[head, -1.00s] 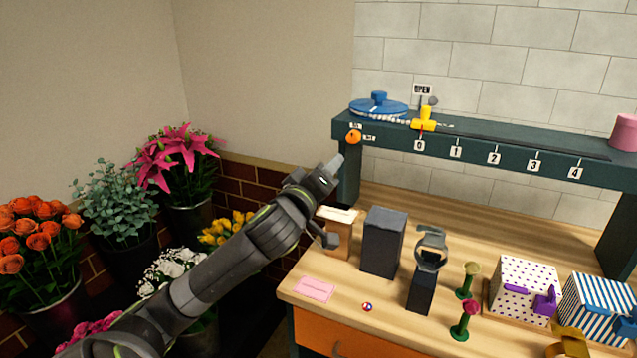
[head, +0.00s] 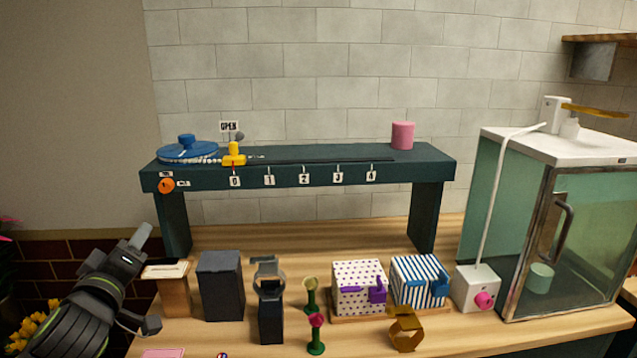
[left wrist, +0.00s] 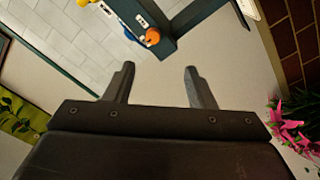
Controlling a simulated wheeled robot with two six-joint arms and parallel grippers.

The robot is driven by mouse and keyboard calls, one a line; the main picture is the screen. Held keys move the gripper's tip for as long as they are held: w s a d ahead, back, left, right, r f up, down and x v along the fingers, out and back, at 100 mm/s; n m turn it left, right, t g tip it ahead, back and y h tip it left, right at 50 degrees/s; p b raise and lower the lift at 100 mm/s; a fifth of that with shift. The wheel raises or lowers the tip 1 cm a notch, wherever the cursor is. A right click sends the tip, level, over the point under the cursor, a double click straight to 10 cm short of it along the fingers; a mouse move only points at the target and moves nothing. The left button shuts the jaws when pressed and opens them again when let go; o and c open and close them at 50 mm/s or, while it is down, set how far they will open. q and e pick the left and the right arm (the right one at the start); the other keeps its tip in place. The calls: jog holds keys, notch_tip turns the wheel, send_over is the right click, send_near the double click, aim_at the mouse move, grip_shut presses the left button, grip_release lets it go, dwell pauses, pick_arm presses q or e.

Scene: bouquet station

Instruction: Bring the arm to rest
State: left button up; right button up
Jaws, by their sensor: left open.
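My left gripper (head: 146,280) is at the lower left of the head view, beside the left end of the workbench. In the left wrist view its two fingers (left wrist: 158,85) stand apart with nothing between them. Past the fingers, that view shows the dark shelf (left wrist: 182,24) with its orange knob (left wrist: 152,36), at a distance. My right gripper is in neither view.
The workbench (head: 340,238) carries a wooden block (head: 174,296), a dark box (head: 220,285), a watch on a stand (head: 269,310), a dotted box (head: 358,287) and a striped box (head: 418,278). A glass cabinet (head: 510,220) stands at right. Pink lilies (left wrist: 290,125) show at the wrist view's edge.

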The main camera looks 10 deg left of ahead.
pick_arm(q)
jog(key=s+d+f+m+g, duration=0.15)
jog(key=s+f+g, duration=0.3)
jog(key=f, duration=0.65)
jog(key=s+f+m+g, duration=0.3)
jog(key=s+f, duration=0.3)
jog(key=f, duration=0.5)
jog(key=s+d+f+m+g+h, duration=0.1)
jog(key=s+d+f+m+g, duration=0.25)
jog(key=s+f, duration=0.45)
jog(key=s+d+f+m+g+h, duration=0.1)
jog(key=s+d+f+m+g, duration=0.3)
jog(key=s, duration=0.7)
notch_tip(320, 180, down, 26)
jog(key=a+h, duration=0.1)
jog(key=a, duration=0.1)
jog(key=s+d+f+g, duration=0.1)
jog(key=s+f, duration=1.4)
jog(key=f, duration=0.1)
jog(key=shift+s+d+n+g, duration=0.3)
jog(key=shift+d+n+g, duration=0.1)
